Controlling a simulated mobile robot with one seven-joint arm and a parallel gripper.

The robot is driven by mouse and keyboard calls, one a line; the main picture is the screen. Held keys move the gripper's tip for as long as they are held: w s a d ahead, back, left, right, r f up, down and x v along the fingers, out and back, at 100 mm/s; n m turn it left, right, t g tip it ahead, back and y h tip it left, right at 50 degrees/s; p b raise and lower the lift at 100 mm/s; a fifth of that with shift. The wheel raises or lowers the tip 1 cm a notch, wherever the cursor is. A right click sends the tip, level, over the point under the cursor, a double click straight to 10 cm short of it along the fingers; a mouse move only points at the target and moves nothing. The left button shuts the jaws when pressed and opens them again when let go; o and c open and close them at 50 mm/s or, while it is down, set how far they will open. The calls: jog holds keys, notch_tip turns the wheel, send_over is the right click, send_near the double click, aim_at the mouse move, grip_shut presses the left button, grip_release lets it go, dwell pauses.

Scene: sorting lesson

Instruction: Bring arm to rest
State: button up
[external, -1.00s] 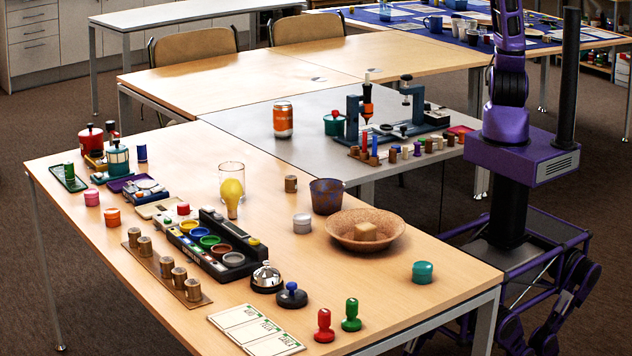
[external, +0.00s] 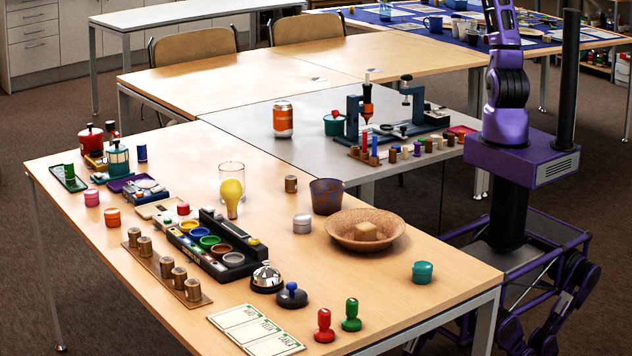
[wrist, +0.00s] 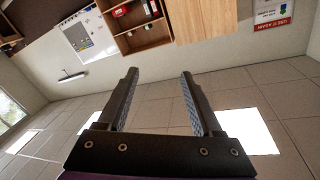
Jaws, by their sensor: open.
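My gripper (wrist: 160,88) shows in the wrist view with its two dark fingers apart and nothing between them. It points up toward the ceiling and a far wall. In the external view my purple arm (external: 508,85) rises from its base at the right, beside the table, and runs out of the top of the picture. The gripper itself is outside that view. No object is near the fingers.
The wooden table (external: 420,322) holds a brown bowl (external: 340,236) with a block, a paint-pot tray (external: 262,262), a bell (external: 266,276) and stamps. A grey table (external: 245,120) with an orange can (external: 283,118) adjoins it. Table space around the teal pot (external: 422,272) is clear.

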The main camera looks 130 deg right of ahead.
jog(key=s+a+f+n+g+y+p, duration=0.1)
jog(key=s+a+f+n+g+y, duration=0.1)
jog(key=s+a+f, duration=0.35)
jog(key=s+a+f+n+g+y+p, duration=0.1)
jog(key=s+a+f+g+y, duration=0.1)
jog(key=a+f, duration=0.55)
jog(key=s+a+f+n+g+y, duration=0.2)
jog(key=s+a+f, duration=0.2)
jog(key=a+f, duration=0.25)
jog(key=s+a+f+n+g+h+p, duration=0.1)
jog(key=s+a+f+g, duration=0.2)
jog(key=s+f, duration=0.5)
jog(key=s+a+f+n+g+h, duration=0.1)
jog(key=s+a+f+g, duration=0.2)
jog(key=s+f, duration=0.4)
notch_tip(320, 180, down, 2)
jog(key=shift+s+a+f+p, duration=0.1)
jog(key=shift+s+a+p, duration=0.3)
jog(key=shift+a, duration=0.4)
